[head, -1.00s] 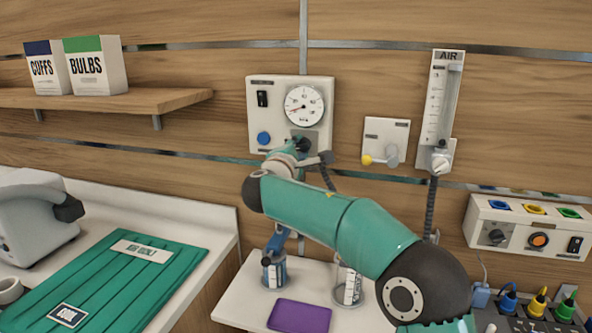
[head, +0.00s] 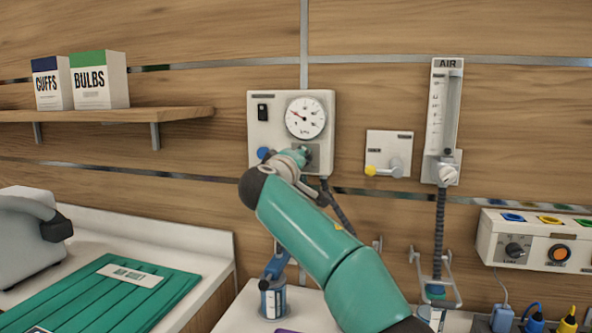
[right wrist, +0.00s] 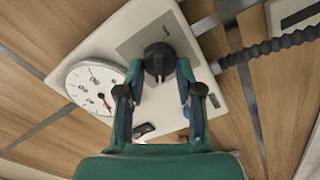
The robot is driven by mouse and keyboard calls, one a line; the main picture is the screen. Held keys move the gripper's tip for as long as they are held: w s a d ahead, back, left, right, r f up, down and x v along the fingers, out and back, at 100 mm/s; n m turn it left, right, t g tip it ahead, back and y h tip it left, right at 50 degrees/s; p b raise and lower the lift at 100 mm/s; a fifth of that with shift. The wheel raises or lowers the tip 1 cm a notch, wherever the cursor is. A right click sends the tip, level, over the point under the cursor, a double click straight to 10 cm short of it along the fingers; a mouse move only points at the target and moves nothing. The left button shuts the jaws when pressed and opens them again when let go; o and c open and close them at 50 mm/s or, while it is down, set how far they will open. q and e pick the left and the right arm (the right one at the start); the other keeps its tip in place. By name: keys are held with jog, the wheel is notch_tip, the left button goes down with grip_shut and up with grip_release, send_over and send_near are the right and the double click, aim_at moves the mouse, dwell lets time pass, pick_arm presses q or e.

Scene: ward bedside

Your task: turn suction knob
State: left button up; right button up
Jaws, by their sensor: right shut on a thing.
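The suction panel (head: 255,135) is a white wall box with a round gauge (head: 305,118), a black switch (head: 262,112) and a blue button (head: 263,153). Its black knob (right wrist: 157,56) shows in the right wrist view on a grey plate, with a pale mark on its face. My right gripper (right wrist: 158,68) is shut on the knob, one finger on each side. In the head view the right gripper (head: 302,157) is at the panel's lower right and mostly hides the knob. The gauge (right wrist: 97,86) also shows in the wrist view. My left gripper is not in view.
A yellow-tipped valve plate (head: 375,142) and the AIR flowmeter (head: 443,120) are right of the panel. A dark hose (head: 340,208) hangs below the panel. A shelf (head: 170,114) with two boxes is at left, above a counter with a green folded cloth (head: 120,300).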

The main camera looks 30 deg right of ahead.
jog(key=shift+d+f+m, duration=0.15)
jog(key=shift+f+m, duration=0.1)
jog(key=shift+m, duration=0.45)
jog(key=shift+b, duration=0.3)
jog(key=o, duration=1.1)
jog(key=shift+d, duration=0.1)
jog(key=shift+r, duration=0.1)
jog(key=v, duration=1.2)
